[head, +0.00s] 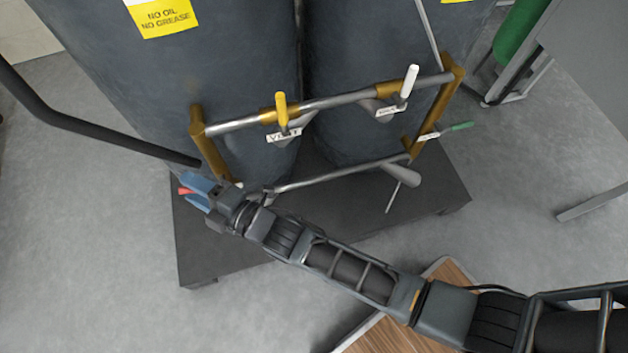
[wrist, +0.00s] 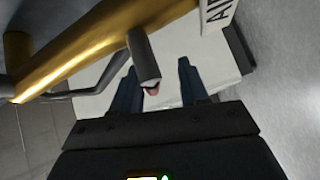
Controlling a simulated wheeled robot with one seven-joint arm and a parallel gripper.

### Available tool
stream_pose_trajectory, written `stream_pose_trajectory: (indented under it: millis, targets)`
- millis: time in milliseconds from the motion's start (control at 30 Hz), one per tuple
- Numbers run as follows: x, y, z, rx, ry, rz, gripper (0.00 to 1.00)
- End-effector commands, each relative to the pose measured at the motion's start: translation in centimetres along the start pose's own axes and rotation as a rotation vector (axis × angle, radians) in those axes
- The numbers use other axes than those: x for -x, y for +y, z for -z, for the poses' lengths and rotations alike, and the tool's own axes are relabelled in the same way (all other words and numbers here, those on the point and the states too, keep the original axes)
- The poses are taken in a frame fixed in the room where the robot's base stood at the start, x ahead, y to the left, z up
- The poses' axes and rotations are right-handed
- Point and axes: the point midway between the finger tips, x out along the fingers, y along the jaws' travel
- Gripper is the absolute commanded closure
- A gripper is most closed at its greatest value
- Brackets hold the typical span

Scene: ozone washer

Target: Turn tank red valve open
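The red valve handle (head: 185,191) shows as a small red piece between the blue fingers of my gripper (head: 194,194), at the left end of the tank pipework. In the wrist view the red tip (wrist: 152,91) sits below the end of a grey cylindrical stem, between the two dark blue fingers of my gripper (wrist: 158,85). The fingers are apart, with gaps visible around the red tip. The stem end is nearer the left finger; I cannot tell whether they touch. Most of the red handle is hidden. Two large dark tanks (head: 235,70) stand behind.
A yellow handle (head: 281,108), a white handle (head: 410,82) and a green handle (head: 461,126) are on the pipe frame. A brass pipe (wrist: 90,45) runs close to my gripper. A black bar (head: 90,130) is at left. A dark platform (head: 240,262) carries the tanks.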

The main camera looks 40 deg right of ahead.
Motion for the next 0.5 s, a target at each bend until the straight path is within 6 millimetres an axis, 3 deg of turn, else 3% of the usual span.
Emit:
stream_pose_trajectory:
  millis: [233, 500]
  targets:
    - [0.3, -0.6, -0.2, 0.142, -0.040, 0.145, 0.57]
    - [5.5, -0.3, -0.1, 0.137, -0.040, 0.139, 0.57]
